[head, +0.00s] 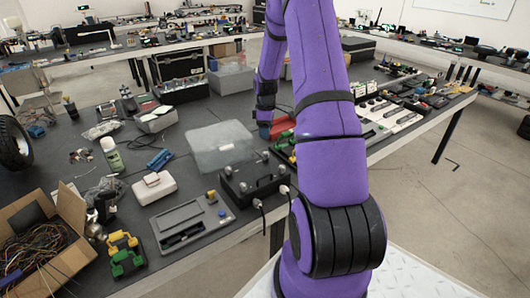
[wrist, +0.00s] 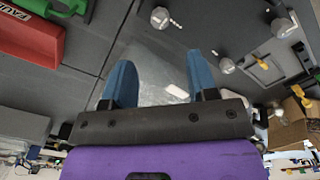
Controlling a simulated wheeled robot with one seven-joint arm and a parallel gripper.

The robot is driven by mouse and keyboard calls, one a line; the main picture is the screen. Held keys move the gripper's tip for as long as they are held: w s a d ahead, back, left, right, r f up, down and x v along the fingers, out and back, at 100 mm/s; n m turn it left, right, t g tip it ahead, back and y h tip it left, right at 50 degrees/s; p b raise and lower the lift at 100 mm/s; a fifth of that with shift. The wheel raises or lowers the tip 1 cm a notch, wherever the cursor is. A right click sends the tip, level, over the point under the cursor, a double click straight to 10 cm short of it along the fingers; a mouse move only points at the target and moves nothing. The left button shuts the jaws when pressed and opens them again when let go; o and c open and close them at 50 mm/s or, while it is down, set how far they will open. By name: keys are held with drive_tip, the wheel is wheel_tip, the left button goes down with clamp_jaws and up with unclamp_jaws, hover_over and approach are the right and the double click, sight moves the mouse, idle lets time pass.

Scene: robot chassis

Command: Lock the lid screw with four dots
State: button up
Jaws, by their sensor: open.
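A black chassis box (head: 262,184) stands near the bench's front edge in the head view, with rounded silver screw knobs on top. In the wrist view one silver knob (wrist: 160,17) is ahead of my fingers, a second knob (wrist: 227,66) is right of them, and a third knob (wrist: 283,27) is farther right. The dots on the knobs are too small to make out. A translucent lid (head: 220,143) shows behind the box. My gripper (wrist: 159,58) is open, its two blue fingers apart, with no knob between them. Its fingers are not clear in the head view.
A red bin (wrist: 30,38) is at the wrist view's upper left. A grey tray (head: 190,222), a white box (head: 153,187), a green-and-yellow object (head: 124,254) and a cardboard box of wires (head: 48,240) stand left of the chassis. Some dark bench surface between them is bare.

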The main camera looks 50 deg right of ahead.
sight(266, 152)
wheel_tip(266, 152, down, 10)
drive_tip(key=shift+f, duration=0.2)
idle(0.4)
drive_tip(key=c, duration=0.9)
